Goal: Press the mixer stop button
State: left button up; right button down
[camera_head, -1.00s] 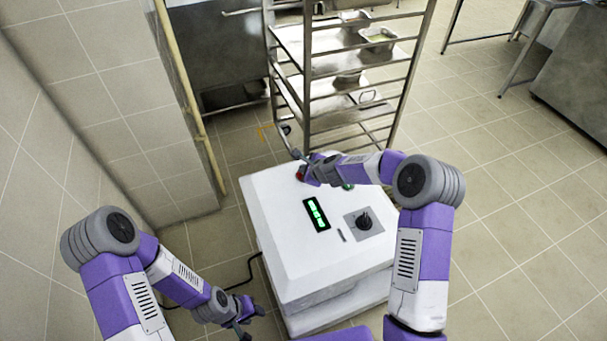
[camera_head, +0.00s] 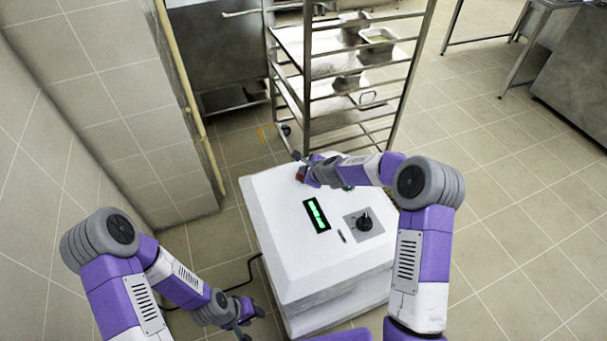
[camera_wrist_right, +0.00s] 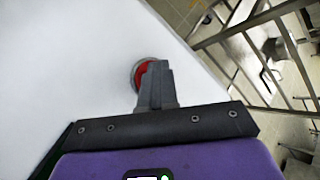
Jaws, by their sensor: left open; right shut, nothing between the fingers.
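The white mixer housing (camera_head: 275,215) stands in the middle of the head view. The red stop button (camera_head: 301,173) is at its far left corner, partly covered by my right gripper (camera_head: 303,170). In the right wrist view the red button (camera_wrist_right: 141,73) sits in a grey ring, and the shut, empty fingertips of my right gripper (camera_wrist_right: 155,78) overlap its right part. I cannot tell whether they touch it. My left gripper (camera_head: 245,332) is open and empty, low beside the housing's near left side, far from the button.
The housing's top also bears a green-lit display (camera_head: 317,214), a black knob (camera_head: 364,221) and a green button (camera_head: 347,187), partly hidden by my right arm. A metal rack (camera_head: 312,90) with pans stands just behind. A tiled wall (camera_head: 110,100) is at left; floor at right is clear.

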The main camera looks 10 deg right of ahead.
jog(key=shift+r+p, duration=0.45)
jog(key=shift+r, duration=0.2)
notch_tip(320, 180, up, 5)
jog(key=p, duration=0.4)
jog(key=shift+r+p, duration=0.1)
jog(key=shift+p, duration=0.2)
dwell(0.4)
